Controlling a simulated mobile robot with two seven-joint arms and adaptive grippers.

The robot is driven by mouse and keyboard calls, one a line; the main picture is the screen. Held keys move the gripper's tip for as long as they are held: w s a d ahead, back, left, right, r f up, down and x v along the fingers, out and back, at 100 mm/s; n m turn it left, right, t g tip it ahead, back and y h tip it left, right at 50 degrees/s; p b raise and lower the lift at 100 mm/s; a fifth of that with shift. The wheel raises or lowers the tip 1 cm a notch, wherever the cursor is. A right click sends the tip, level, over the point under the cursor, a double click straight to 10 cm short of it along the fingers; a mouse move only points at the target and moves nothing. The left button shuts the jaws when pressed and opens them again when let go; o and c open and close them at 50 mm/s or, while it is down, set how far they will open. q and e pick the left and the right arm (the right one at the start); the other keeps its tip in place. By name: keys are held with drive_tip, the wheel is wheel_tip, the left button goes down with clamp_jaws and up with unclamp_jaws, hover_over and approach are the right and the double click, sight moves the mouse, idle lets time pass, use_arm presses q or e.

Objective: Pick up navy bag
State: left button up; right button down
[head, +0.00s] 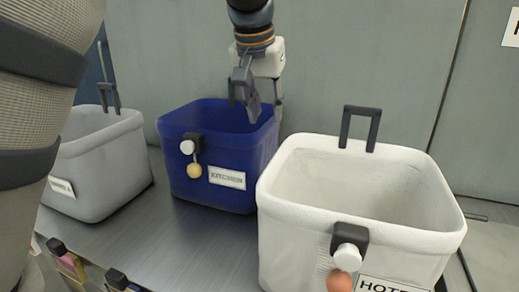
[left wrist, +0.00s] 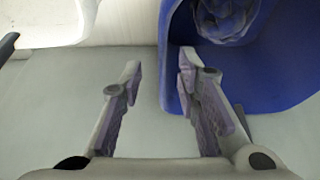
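The navy bag (head: 215,150) is a dark blue open-topped bin with a "KITCHEN" label, standing upright between two pale bins. My left gripper (head: 264,104) points down at its back right rim, with one finger over the bag's inside and the other by the outside of the rim. In the left wrist view the fingers (left wrist: 160,85) are spread apart. The blue wall (left wrist: 265,88) lies behind the right finger, and its edge reaches a little into the gap. I cannot tell whether a finger touches it. My right gripper is not in view.
A white bin (head: 285,225) with an upright dark handle (head: 361,128) stands close at the front right. A grey-white bin (head: 100,175) stands at the left. A grey wall (head: 370,60) is close behind. Bare metal surface (head: 175,240) shows in front of the navy bag.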

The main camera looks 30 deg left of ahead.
sight(271, 137)
use_arm(q)
drive_tip(key=x, duration=0.9)
drive_tip(key=shift+w+a+r, duration=0.2)
drive_tip(key=shift+w, duration=0.15)
drive_tip(key=shift+f, duration=0.25)
clamp_jaws()
drive_tip(key=shift+r, duration=0.1)
